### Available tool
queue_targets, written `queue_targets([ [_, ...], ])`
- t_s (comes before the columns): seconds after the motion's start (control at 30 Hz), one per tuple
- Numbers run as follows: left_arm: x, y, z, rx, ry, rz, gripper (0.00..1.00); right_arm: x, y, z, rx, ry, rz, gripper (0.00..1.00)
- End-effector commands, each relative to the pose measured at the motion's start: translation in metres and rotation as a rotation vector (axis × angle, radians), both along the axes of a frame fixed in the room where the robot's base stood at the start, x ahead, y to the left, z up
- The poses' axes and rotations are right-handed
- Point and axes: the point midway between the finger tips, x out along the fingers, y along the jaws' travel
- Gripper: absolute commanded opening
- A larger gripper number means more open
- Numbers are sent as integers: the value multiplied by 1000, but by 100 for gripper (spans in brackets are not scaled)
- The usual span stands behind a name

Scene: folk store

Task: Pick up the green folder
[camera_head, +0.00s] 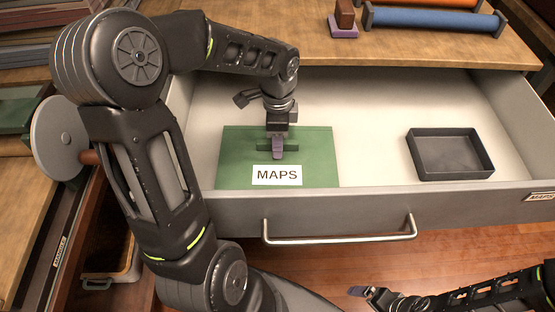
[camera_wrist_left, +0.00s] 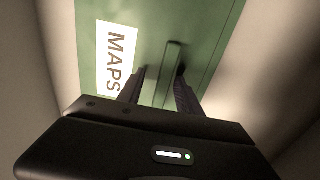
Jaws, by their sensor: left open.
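The green folder (camera_head: 310,150) lies flat in the open drawer, at its left side. It bears a white label reading MAPS and a raised green tab or handle. My left gripper (camera_head: 277,152) is over the folder, just above the label, at the tab. In the left wrist view the folder (camera_wrist_left: 205,30) fills the middle, and the fingers of the left gripper (camera_wrist_left: 164,85) are open on either side of the raised tab (camera_wrist_left: 172,58). I cannot tell whether they touch it. My right gripper (camera_head: 372,292) shows at the bottom, in front of the drawer, its opening unclear.
The drawer (camera_head: 375,100) is pulled out, with a front handle (camera_head: 340,238). A black tray (camera_head: 450,155) sits empty at its right. Bare drawer floor lies between folder and tray. A blue roll (camera_head: 430,18) and a stamp (camera_head: 344,18) are on the wooden top behind.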

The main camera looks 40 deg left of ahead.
Motion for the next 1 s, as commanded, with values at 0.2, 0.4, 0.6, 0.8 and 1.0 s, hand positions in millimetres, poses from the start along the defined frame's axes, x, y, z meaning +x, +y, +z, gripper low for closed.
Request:
queue_targets([
  [0.2,0,0,0,0,0,0,42,0,0,0,0,0,0,94],
  [0.4,0,0,0,0,0,0,41,0,0,0,0,0,0,94],
  [0.6,0,0,0,0,0,0,25,0,0,0,0,0,0,94],
  [0.8,0,0,0,0,0,0,8,0,0,0,0,0,0,94],
  [1.0,0,0,0,0,0,0,0,0,0,0,0,0,0,94],
])
